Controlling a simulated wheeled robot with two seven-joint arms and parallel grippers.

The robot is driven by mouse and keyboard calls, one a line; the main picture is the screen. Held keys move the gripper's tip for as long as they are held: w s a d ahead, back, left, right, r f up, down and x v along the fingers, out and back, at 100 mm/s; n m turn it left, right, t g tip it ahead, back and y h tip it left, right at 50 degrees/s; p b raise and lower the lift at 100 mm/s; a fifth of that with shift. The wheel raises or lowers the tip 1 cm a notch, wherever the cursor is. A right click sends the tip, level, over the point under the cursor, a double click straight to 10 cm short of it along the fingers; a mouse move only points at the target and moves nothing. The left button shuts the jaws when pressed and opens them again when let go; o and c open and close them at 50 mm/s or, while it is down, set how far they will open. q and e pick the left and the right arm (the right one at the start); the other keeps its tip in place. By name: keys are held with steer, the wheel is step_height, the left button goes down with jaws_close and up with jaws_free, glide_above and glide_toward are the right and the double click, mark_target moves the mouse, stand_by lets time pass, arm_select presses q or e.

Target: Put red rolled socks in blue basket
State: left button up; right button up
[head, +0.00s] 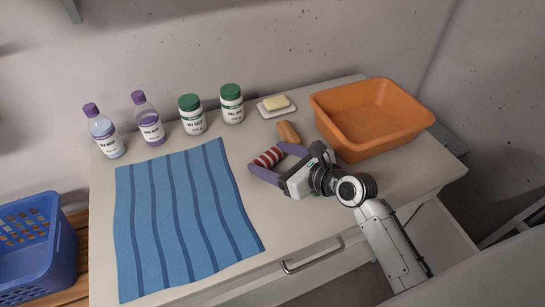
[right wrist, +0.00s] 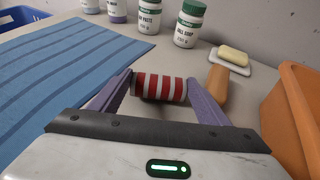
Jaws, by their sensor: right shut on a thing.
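The red rolled socks (head: 268,158), with red and white stripes, are between the purple fingers of my right gripper (head: 264,164), above or on the table right of the blue mat. In the right wrist view the socks (right wrist: 160,87) sit crosswise between the fingertips of the right gripper (right wrist: 160,90), which is shut on them. The blue basket (head: 35,245) has slotted walls and stands at the lower left, beside and below the table. My left gripper does not show.
A blue striped mat (head: 185,220) covers the table's left part. Several bottles and jars (head: 192,115) line the back. A soap dish (head: 277,106), a brown object (head: 288,132) and an orange tub (head: 335,134) are on the right. A drawer handle (head: 312,256) juts from the front.

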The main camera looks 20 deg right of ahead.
steer(key=o, duration=1.1)
steer(key=shift+c, duration=0.2)
